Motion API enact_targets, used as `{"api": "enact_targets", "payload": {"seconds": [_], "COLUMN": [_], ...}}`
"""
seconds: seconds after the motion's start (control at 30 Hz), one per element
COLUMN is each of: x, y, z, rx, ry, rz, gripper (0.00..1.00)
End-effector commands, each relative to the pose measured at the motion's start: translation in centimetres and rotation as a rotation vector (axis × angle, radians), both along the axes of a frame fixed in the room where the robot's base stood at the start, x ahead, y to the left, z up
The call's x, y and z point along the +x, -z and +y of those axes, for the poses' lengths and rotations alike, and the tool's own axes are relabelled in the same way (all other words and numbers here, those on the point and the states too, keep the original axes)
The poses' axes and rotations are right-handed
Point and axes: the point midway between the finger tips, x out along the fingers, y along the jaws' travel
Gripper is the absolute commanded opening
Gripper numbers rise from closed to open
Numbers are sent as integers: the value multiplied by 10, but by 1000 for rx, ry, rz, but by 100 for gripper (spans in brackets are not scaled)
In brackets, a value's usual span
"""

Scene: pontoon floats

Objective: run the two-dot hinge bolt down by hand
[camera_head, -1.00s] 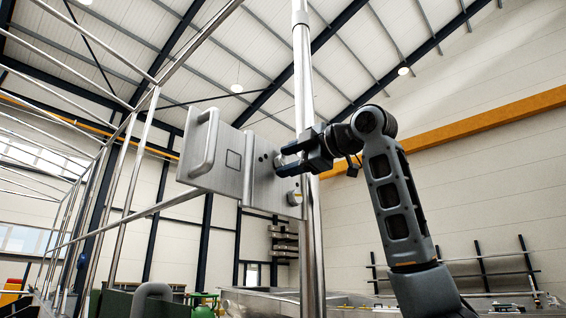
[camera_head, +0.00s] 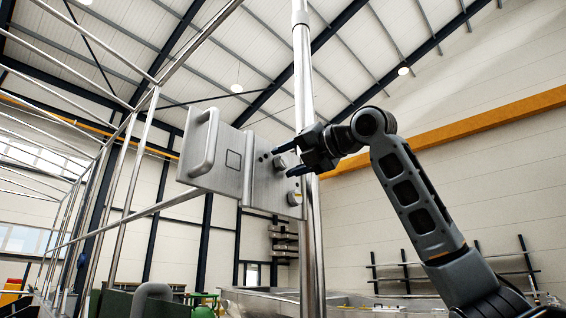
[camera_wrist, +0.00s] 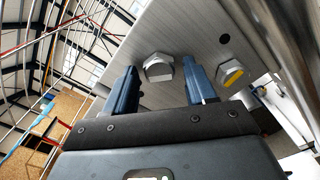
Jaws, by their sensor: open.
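The brushed-metal hinge plate (camera_head: 230,165) stands by the upright pole in the head view, with a bar handle and an engraved square. In the wrist view, one hex bolt head (camera_wrist: 158,68) shows between the fingers of my gripper (camera_wrist: 161,82), with gaps on both sides. A second bolt (camera_wrist: 231,74) with a yellow band lies to the right, outside the fingers; its head also shows low on the plate in the head view (camera_head: 294,198). My gripper (camera_head: 283,160) is open at the plate's right part. I cannot make out dot marks on either bolt.
A tall metal pole (camera_head: 307,90) stands close beside the plate and my gripper. A dark hole (camera_wrist: 223,38) is in the plate near the bolts. Metal rails (camera_head: 120,200) run along the left. Open air lies right of my arm.

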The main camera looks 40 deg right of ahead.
Motion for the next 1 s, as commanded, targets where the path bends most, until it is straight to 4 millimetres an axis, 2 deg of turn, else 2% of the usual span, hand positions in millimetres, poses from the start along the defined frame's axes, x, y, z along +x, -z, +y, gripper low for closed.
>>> {"api": "enact_targets", "payload": {"seconds": [0.17,0.7,0.83,1.0], "x": [0,0,0,0], "y": [0,0,0,0], "z": [-1,-1,0,0], "rx": [-146,-906,-1020,-1048], "ry": [2,2,0,0], "rz": [-4,-30,-34,-36], "gripper": [55,55,55,55]}}
